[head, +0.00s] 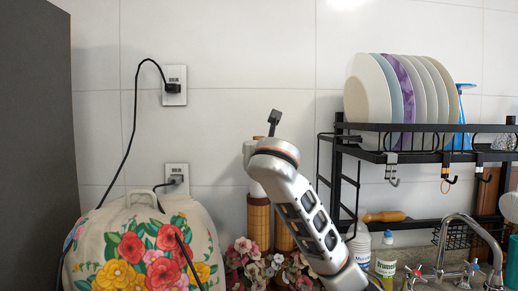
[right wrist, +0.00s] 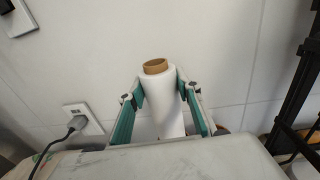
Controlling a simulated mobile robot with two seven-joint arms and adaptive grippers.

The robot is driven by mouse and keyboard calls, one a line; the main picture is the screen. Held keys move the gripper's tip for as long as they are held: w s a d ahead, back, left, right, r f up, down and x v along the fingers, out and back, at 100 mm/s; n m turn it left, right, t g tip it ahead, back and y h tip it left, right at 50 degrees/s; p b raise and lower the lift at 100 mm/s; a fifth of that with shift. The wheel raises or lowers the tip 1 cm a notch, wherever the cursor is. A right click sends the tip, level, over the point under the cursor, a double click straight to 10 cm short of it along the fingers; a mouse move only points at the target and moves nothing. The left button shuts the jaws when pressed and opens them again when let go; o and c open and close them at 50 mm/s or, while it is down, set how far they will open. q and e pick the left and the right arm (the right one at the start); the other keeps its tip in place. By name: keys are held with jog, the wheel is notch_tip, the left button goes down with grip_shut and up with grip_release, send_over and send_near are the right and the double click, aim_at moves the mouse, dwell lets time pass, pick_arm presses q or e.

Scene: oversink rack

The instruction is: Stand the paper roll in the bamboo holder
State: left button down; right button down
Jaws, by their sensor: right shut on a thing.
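The white paper roll (right wrist: 160,112), with a brown cardboard core, is upright between the teal fingers of my right gripper (right wrist: 160,88), which is shut on it. In the head view my right arm covers most of the roll; a white strip of it (head: 256,188) shows beside the wrist. The bamboo holder (head: 258,222) stands directly below that strip, against the tiled wall. I cannot tell whether the roll's lower end is inside the holder or just above it. My left gripper is not in view.
A second bamboo cylinder (head: 284,238) stands beside the holder, partly behind my arm. Flowers (head: 252,268) are in front. A floral appliance cover (head: 145,245) is at left. The black rack (head: 425,128) with plates stands at right, above bottles (head: 386,258) and a faucet (head: 465,225).

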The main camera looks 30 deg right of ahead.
jog(key=c, duration=1.4)
grip_release()
jog(key=shift+o, duration=0.2)
jog(key=shift+s, duration=0.1)
jog(key=v, duration=1.2)
